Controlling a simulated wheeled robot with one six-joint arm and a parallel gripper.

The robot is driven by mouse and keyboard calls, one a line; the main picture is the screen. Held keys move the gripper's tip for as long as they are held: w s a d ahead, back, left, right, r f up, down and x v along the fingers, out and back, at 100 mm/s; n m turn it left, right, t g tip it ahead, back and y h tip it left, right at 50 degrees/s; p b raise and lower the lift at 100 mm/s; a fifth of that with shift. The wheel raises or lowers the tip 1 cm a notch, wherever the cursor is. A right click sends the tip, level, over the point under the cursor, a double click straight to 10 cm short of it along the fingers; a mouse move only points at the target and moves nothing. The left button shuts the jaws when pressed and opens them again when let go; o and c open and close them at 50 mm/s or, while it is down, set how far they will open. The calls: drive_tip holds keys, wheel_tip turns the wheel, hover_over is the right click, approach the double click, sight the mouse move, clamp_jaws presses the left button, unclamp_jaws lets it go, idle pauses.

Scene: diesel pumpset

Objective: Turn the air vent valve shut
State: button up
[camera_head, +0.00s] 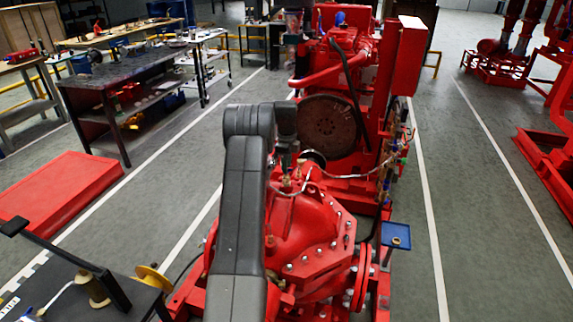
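The red pump casing (318,235) fills the lower middle of the view, with bolts around its flange. Small brass-coloured fittings (298,172) with thin tubing stand on top of it. The air vent valve seems to be among these fittings, but its handle is too small to make out. My dark grey arm rises from the bottom edge and bends over at the top. My gripper (284,158) points down just above and left of the fittings. Its fingers are small and dark, so I cannot tell their opening or whether they touch the valve.
The red engine with a round brown flywheel (328,126) stands behind the pump. A red cabinet (408,56) is at its upper right. Valves and pipes (390,165) run along the right side, above a blue tray (396,236). Workbenches (130,85) stand left; grey floor lies between.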

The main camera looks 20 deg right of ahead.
wheel_tip(320, 180, up, 14)
drive_tip(key=b, duration=0.1)
idle(0.5)
drive_tip(key=shift+f, duration=0.2)
wheel_tip(320, 180, down, 14)
drive_tip(key=shift+r+p, duration=0.1)
drive_tip(key=shift+p, duration=0.45)
drive_tip(key=shift+r, duration=0.2)
